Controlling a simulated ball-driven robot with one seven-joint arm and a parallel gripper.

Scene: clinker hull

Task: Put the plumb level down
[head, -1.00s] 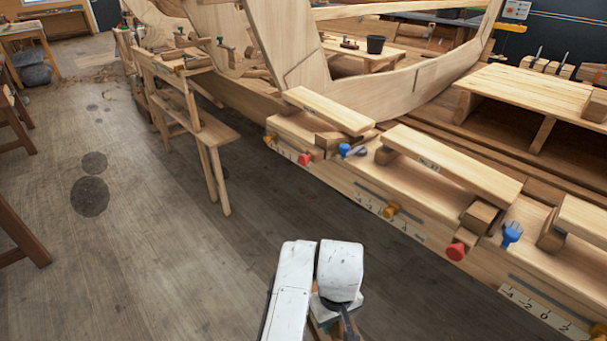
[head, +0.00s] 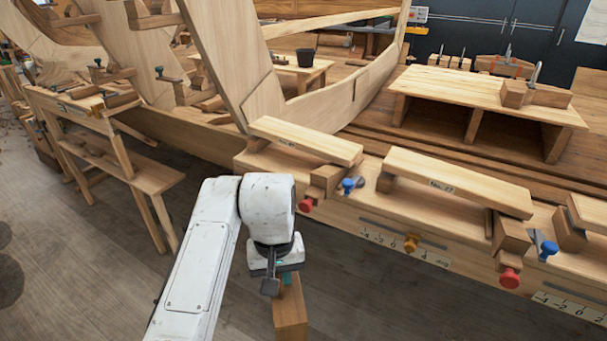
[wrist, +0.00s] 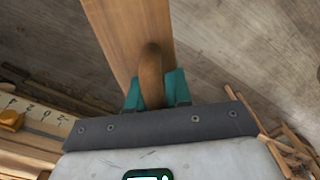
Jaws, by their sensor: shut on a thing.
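My gripper (head: 283,275) is shut on the plumb level (head: 290,312), a wooden body hanging below the jaws in the head view. In the wrist view my gripper's teal fingers (wrist: 155,94) close on the curved brown handle of the plumb level (wrist: 151,70). Its long flat wooden face runs out past the top of that view. The plumb level is over the floor, in front of the hull's near side and apart from it. Its lower end is cut off in both views.
A long wooden bench edge with scales, red, blue and orange knobs (head: 411,243) and a numbered plank (head: 458,182) lies to the right. A low wooden table (head: 490,97) stands behind it. A trestle (head: 150,180) stands at left. Floor (head: 90,290) is clear at lower left.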

